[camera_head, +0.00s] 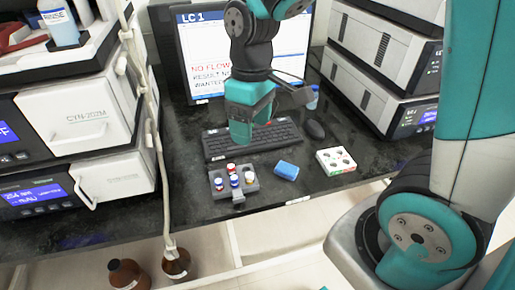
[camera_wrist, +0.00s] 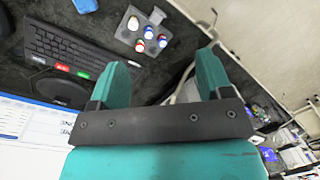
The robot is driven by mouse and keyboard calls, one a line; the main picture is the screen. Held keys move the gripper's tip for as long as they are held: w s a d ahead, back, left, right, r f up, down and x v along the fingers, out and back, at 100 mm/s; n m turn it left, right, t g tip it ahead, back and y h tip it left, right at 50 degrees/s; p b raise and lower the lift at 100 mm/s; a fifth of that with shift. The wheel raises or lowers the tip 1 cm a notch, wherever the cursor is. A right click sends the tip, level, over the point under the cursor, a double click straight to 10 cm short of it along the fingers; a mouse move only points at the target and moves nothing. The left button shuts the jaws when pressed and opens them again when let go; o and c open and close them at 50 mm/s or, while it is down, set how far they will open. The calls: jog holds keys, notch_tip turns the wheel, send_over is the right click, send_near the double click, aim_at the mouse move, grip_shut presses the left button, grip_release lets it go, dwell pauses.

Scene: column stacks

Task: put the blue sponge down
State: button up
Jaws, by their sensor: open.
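The grey rack (camera_head: 232,184) holds several capped vials, and the white block (camera_head: 336,161) stands right of the sponge. The keyboard (camera_head: 252,139), mouse (camera_head: 314,130) and monitor (camera_head: 205,50) are behind. Instruments flank both sides. Bare bench lies in front of the sponge.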

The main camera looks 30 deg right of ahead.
jog(key=s+a+r+y, duration=0.1)
jog(key=s+a+r, duration=0.2)
jog(key=s, duration=0.3)
jog(key=s+a+r+t+y, duration=0.1)
jog(key=s+a+r+y, duration=0.1)
jog(key=s, duration=0.5)
jog(key=shift+a+r+n, duration=0.4)
jog(key=shift+a+r, duration=0.25)
jog(key=shift+a, duration=0.45)
jog(key=shift+w+r+p, duration=0.1)
jog(key=shift+r+p, duration=0.4)
